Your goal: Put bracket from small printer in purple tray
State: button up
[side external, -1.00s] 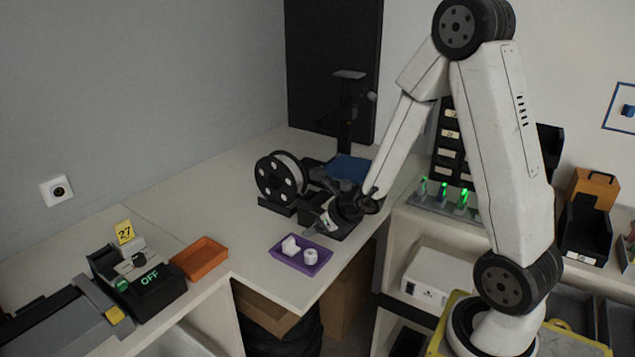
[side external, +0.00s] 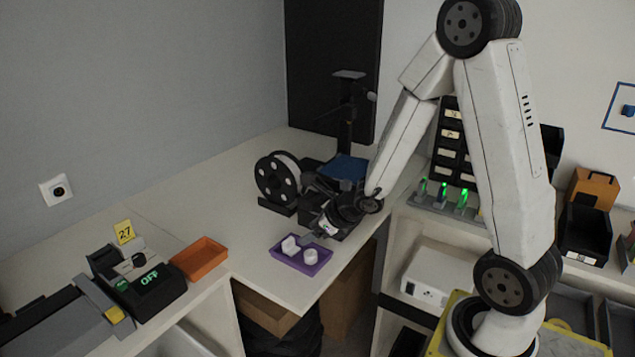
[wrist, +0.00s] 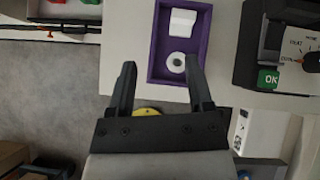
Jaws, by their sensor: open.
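The purple tray (side external: 283,257) lies near the table's front edge. It holds a white angular piece (side external: 290,245), which looks like the bracket, and a white ring-shaped piece (side external: 310,256). In the wrist view the tray (wrist: 156,45) shows the white angular piece (wrist: 182,22) farther in and the ring (wrist: 176,62) nearer my gripper. My gripper (wrist: 159,63) is open with nothing between its fingers. Its fingertips overlap the tray's near end in that view. In the side view my gripper (side external: 318,234) is just behind the tray. The small printer (side external: 348,168), with a blue bed, stands behind my wrist, partly hidden.
A black control box with a green OK button (wrist: 268,78) is right of the tray in the wrist view. A filament spool (side external: 278,178) stands left of the printer. An orange tray (side external: 200,258) and a black device reading OFF (side external: 150,280) are at left. The table between is clear.

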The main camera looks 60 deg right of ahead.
jog(key=s+a+r+n+g, duration=0.1)
jog(key=s+a+n+g, duration=0.2)
jog(key=n, duration=1.3)
jog(key=s+a+r+n+g+h, duration=0.1)
jog(key=s+a+n+g, duration=0.2)
jog(key=n, duration=1.4)
jog(key=s+a, duration=0.2)
jog(key=s, duration=0.2)
jog(key=shift+s, duration=0.25)
